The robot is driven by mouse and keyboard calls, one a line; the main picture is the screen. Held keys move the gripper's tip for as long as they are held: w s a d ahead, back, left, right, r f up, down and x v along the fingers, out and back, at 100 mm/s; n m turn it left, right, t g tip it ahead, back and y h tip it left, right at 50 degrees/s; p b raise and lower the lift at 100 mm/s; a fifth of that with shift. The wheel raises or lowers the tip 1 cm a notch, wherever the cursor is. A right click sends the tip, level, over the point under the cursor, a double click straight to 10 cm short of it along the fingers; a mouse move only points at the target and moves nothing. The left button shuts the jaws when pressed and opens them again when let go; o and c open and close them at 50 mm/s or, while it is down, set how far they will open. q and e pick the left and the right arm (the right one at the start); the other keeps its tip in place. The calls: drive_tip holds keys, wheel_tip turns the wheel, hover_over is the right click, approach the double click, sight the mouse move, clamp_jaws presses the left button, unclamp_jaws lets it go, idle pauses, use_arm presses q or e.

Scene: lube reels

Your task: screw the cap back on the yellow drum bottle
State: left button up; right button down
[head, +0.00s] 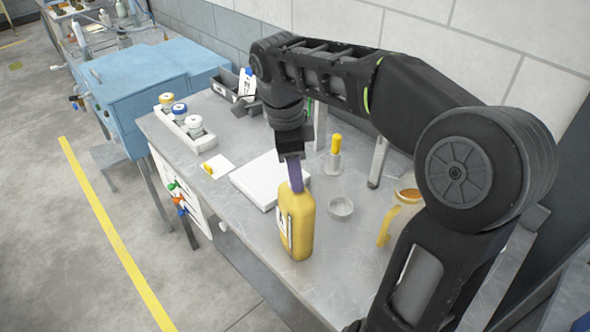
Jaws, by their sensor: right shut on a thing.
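The yellow drum bottle (298,228) stands upright on the grey metal bench, near its front edge, with a pale label on its left side. My right gripper (296,182) points straight down at the bottle's top, its purple finger right over the neck. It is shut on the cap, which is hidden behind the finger. I cannot tell whether the cap touches the neck or how it sits there. My left gripper is not in view.
A white board (262,180) lies left of the bottle. A small metal cup (341,208) and a yellow-topped bottle (334,158) stand to the right and behind. A white tray (178,125) holds several jars. An orange dish (408,195) sits right, partly behind my arm.

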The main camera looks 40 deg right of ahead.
idle(0.3)
drive_tip(key=shift+m, duration=0.3)
drive_tip(key=shift+d+f+m, duration=0.1)
drive_tip(key=shift+m, duration=0.4)
drive_tip(key=m, duration=0.3)
drive_tip(key=shift+w+m+y, duration=0.1)
drive_tip(key=shift+m+y, duration=0.2)
drive_tip(key=shift+m, duration=0.2)
drive_tip(key=c, duration=0.9)
unclamp_jaws()
drive_tip(key=shift+o, duration=0.4)
drive_tip(key=shift+o, duration=1.2)
